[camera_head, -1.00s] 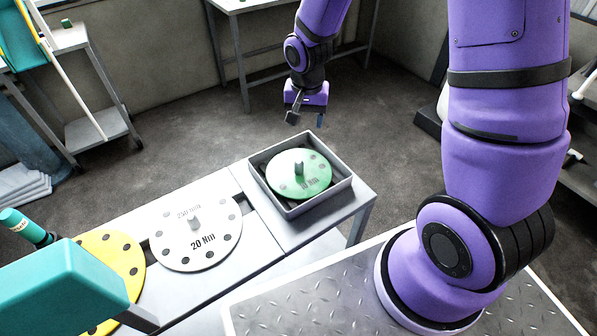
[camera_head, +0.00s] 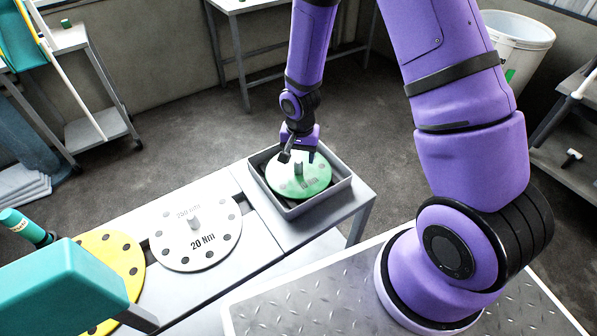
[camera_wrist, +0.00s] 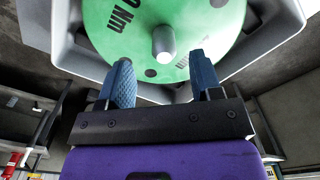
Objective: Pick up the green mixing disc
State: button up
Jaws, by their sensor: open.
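The green mixing disc (camera_head: 298,178) lies in a grey tray (camera_head: 336,192) at the right end of the bench. It has dark round spots and a grey central stub (camera_wrist: 164,45). My gripper (camera_head: 299,156) is open above the far side of the disc, close to the stub. In the wrist view, the two blue-padded fingers (camera_wrist: 163,80) are apart, and the stub stands ahead, between their lines. Nothing is between the fingers. The green disc (camera_wrist: 203,28) and the tray wall (camera_wrist: 72,50) fill the top of that view; the disc's outer part is cut off.
A teal block (camera_head: 65,285) stands at the front left. The tray's raised walls surround the green disc. A white bucket (camera_head: 517,45) is at the back right.

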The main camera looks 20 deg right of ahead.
aim_at(298, 161)
jog(key=shift+w+a+f, duration=0.1)
jog(key=shift+f, duration=1.15)
jog(key=shift+w+f, duration=0.1)
jog(key=shift+f, duration=1.15)
jog(key=shift+c, duration=0.3)
grip_shut()
